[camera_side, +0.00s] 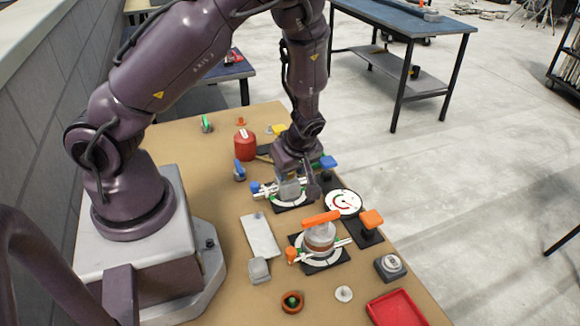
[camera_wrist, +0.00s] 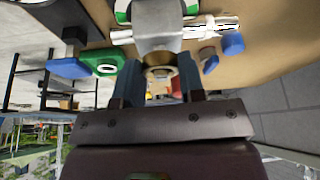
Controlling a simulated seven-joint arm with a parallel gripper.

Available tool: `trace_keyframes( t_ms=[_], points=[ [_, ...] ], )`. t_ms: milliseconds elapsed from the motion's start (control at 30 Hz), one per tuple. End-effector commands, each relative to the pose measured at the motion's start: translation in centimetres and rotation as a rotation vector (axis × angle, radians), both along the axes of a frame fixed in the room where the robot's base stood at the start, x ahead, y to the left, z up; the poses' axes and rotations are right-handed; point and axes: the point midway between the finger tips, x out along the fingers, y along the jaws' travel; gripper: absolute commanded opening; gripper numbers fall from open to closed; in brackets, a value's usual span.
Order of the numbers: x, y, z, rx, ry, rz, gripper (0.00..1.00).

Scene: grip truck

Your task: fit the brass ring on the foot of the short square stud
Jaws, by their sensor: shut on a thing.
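My gripper (camera_wrist: 163,80) is shut on a small brass-coloured ring (camera_wrist: 160,73) in the wrist view, with a finger on each side of it. A grey squared block (camera_wrist: 157,25) is just beyond the ring, close to the fingertips; whether they touch is unclear. I cannot tell for certain which piece is the short square stud.
A second dial fixture (camera_side: 320,240) with an orange bar stands nearer the camera, by an orange knob (camera_side: 371,218). A round gauge (camera_side: 343,203), red can (camera_side: 245,146), pale plate (camera_side: 260,236), grey block (camera_side: 259,269) and red tray (camera_side: 397,308) crowd the table. The front left is clearer.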

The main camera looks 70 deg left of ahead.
Motion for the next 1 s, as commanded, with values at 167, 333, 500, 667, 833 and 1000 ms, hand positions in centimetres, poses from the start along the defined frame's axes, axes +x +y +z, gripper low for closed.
trace_keyframes(
  t_ms=[167, 333, 500, 667, 833, 1000],
  points=[
    [-0.01, 0.01, 0.0, 0.0, 0.0, 0.0, 0.09],
    [-0.02, 0.02, -0.25, 0.001, 0.001, 0.0, 0.09],
    [-0.04, 0.04, -0.74, 0.001, 0.002, 0.001, 0.09],
    [-0.02, 0.04, -0.94, 0.0, 0.0, 0.001, 0.09],
    [-0.01, 0.03, -0.93, 0.0, 0.0, 0.001, 0.09],
    [-0.02, 0.02, -0.92, 0.0, 0.0, 0.001, 0.09]
  ],
)
